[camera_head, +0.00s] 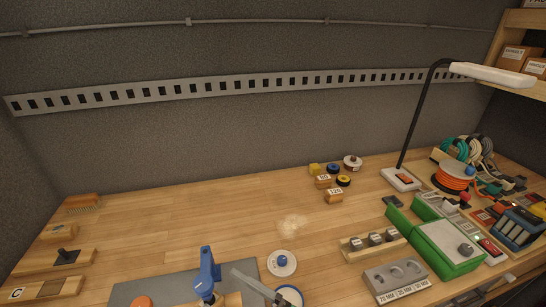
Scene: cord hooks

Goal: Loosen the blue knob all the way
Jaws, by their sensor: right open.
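A blue-rimmed round part (289,296) is cut by the bottom edge. My left gripper is not in view.
A grey mat (150,287) with an orange round piece (142,301) lies at the lower left. A grey block with hollows (395,281), a green case (447,247) and a lamp (404,179) stand to the right. The middle of the bench is mostly clear.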

